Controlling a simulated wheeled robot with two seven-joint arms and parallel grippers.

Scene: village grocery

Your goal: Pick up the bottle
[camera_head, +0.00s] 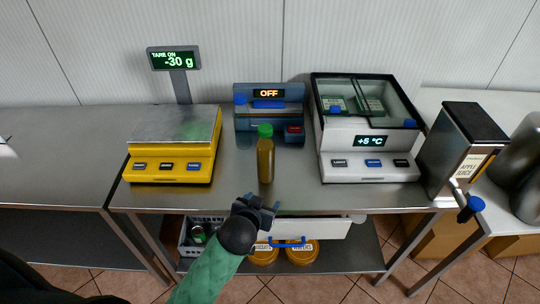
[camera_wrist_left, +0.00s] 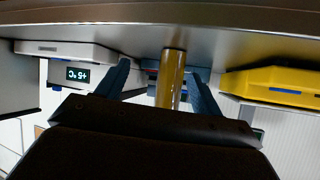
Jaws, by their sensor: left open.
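The bottle (camera_head: 265,162) stands upright on the steel table, amber-brown with a green cap. My left gripper (camera_head: 262,204) is at the table's front edge, on the near side of the bottle and apart from it in the head view. In the left wrist view, which looks upside down, the bottle (camera_wrist_left: 171,78) shows in the gap between the two open fingers of my left gripper (camera_wrist_left: 162,72). Nothing is held between them. The bottle's cap is not clear in the wrist view. My right gripper is not in view.
A yellow scale (camera_head: 172,172) stands left of the bottle, a blue device reading OFF (camera_head: 269,93) behind it. A white cooling unit (camera_head: 368,166) and a juice dispenser (camera_head: 462,140) stand to the right. A lower shelf (camera_head: 330,259) holds jars and a crate.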

